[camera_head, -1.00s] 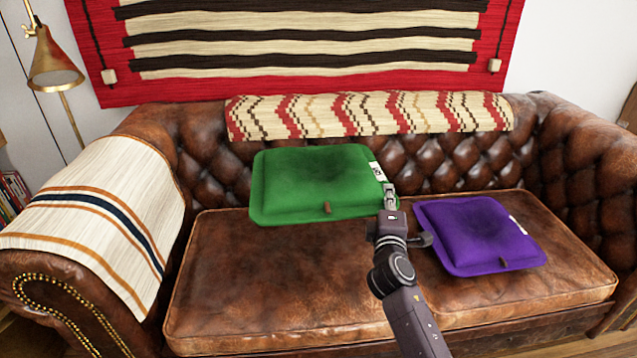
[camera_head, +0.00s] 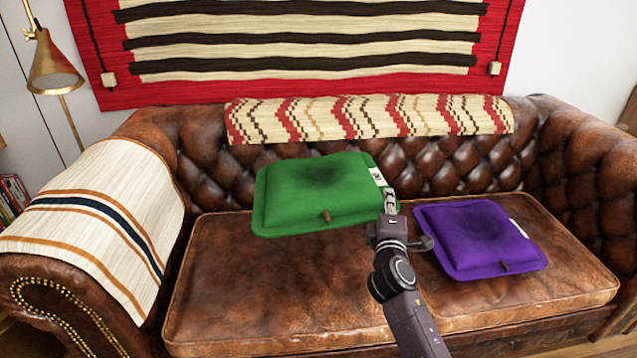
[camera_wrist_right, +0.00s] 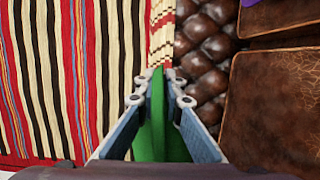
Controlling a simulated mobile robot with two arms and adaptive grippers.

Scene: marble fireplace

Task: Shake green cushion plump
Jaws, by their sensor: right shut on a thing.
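The green cushion (camera_head: 300,195) is held above the left part of the sofa seat, with a dark patch on its top, a small brown tab on its front edge and a white label at its right edge. My right gripper (camera_head: 390,198) is shut on its right edge near the label. In the right wrist view the green cushion (camera_wrist_right: 150,125) shows edge-on between the two fingers of the right gripper (camera_wrist_right: 159,95). My left gripper is not in view.
A purple cushion (camera_head: 478,238) lies on the sofa seat (camera_head: 290,300), right of my right arm. A patterned runner (camera_head: 370,116) lies over the backrest. A striped throw (camera_head: 100,225) covers the left armrest. A brass lamp (camera_head: 55,70) stands at the left.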

